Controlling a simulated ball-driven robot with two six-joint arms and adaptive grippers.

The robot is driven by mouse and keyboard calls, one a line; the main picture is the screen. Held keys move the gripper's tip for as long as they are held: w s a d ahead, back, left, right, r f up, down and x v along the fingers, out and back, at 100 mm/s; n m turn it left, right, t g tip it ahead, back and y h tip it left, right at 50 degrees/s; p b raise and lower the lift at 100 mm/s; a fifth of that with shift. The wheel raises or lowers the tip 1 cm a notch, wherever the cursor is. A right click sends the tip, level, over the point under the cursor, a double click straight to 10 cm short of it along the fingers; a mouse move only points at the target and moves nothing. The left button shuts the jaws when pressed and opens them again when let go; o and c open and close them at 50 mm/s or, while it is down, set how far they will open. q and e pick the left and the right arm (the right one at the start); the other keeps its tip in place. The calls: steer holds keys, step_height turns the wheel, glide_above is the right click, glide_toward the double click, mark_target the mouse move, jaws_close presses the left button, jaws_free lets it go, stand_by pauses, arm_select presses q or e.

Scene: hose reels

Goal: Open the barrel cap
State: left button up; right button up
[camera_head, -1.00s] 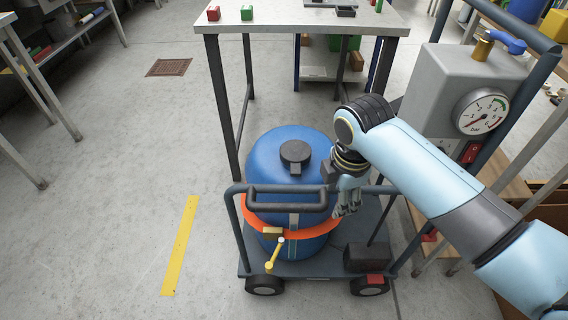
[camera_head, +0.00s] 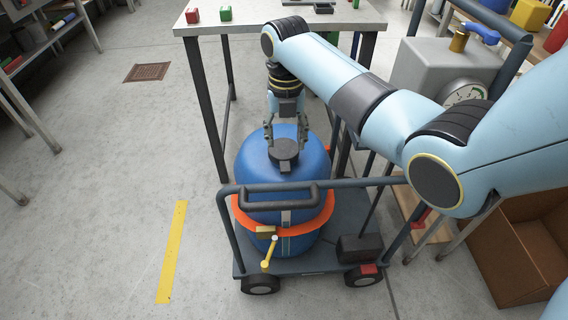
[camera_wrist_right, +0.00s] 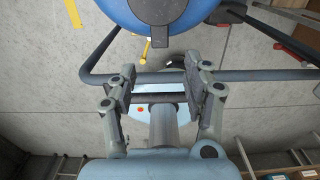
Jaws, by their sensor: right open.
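The blue barrel (camera_head: 255,170) stands upright on a cart. Its dark round cap (camera_head: 284,155) sits on top. An orange strap (camera_head: 270,226) circles the barrel. My right gripper (camera_head: 287,142) points down over the barrel top, open and empty, its two fingers on either side of the cap in the head view. In the right wrist view the cap (camera_wrist_right: 157,11) shows at the top edge, beyond the open fingers (camera_wrist_right: 160,78). Whether a finger touches the cap cannot be told. My left gripper is not in view.
The cart's rail (camera_head: 340,184) runs in front of the barrel. A yellow handle (camera_head: 269,253) hangs at its front. A table (camera_head: 345,18) stands close behind, a grey gauge box (camera_head: 440,65) and a cardboard box (camera_head: 520,250) on the right.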

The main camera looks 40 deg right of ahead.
mark_target(285, 168)
step_height(285, 168, down, 9)
steer(key=shift+f+b, duration=0.1)
steer(key=shift+b, duration=1.15)
jaws_close()
